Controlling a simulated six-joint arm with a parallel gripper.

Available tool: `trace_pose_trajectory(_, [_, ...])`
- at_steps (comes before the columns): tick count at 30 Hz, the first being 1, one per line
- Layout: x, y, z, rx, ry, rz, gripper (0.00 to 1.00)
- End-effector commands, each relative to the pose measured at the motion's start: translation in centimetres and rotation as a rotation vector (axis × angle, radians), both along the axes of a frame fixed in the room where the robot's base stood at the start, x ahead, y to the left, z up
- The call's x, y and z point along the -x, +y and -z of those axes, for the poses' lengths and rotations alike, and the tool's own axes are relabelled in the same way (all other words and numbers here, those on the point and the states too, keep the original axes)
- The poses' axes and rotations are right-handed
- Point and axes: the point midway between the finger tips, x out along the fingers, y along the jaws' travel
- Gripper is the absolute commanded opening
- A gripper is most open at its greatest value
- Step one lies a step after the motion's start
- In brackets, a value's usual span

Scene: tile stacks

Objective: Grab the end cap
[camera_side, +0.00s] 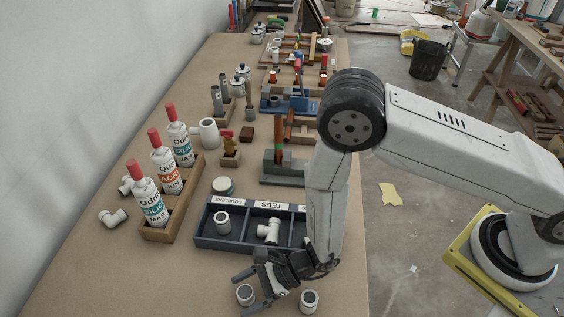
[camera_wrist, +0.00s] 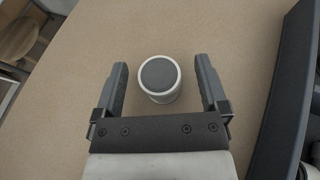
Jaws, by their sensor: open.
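The likely end cap (camera_wrist: 159,78) is a short white cylinder with a grey round top. It stands upright on the table between the two fingers in the wrist view, with a gap on each side. It also shows in the side view (camera_side: 245,295), beside the fingers. My gripper (camera_wrist: 161,85) is open and empty, with its fingers on either side of the cap in the picture. My gripper also shows low in the side view (camera_side: 247,291). I cannot tell how far the fingertips are above the table.
A similar white fitting (camera_side: 309,301) stands right of my gripper. A dark divided tray (camera_side: 243,241) lies close behind, holding a coupler (camera_side: 222,222) and a tee (camera_side: 269,231). A wooden rack (camera_side: 157,235) of bottles stands left. Table around the cap is mostly clear.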

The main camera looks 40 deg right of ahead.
Motion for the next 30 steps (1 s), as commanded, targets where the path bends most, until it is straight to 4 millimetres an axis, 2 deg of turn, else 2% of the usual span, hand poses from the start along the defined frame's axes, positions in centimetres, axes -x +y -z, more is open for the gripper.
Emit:
trace_pose_trajectory(14, [-0.03,0.03,0.01,0.0,0.0,0.001,0.93])
trace_pose_trajectory(15, [-0.03,0.03,0.01,0.0,0.0,0.001,0.87])
trace_pose_trajectory(17, [-0.03,0.03,0.01,0.0,0.0,0.001,0.68])
trace_pose_trajectory(18, [-0.03,0.03,0.01,0.0,0.0,0.001,0.55])
trace_pose_trajectory(23, [-0.03,0.03,0.01,0.0,0.0,0.001,0.04])
trace_pose_trajectory(24, [-0.03,0.03,0.01,0.0,0.0,0.001,0.0])
trace_pose_trajectory(30, [-0.04,0.04,-0.01,-0.001,-0.001,0.001,0.0])
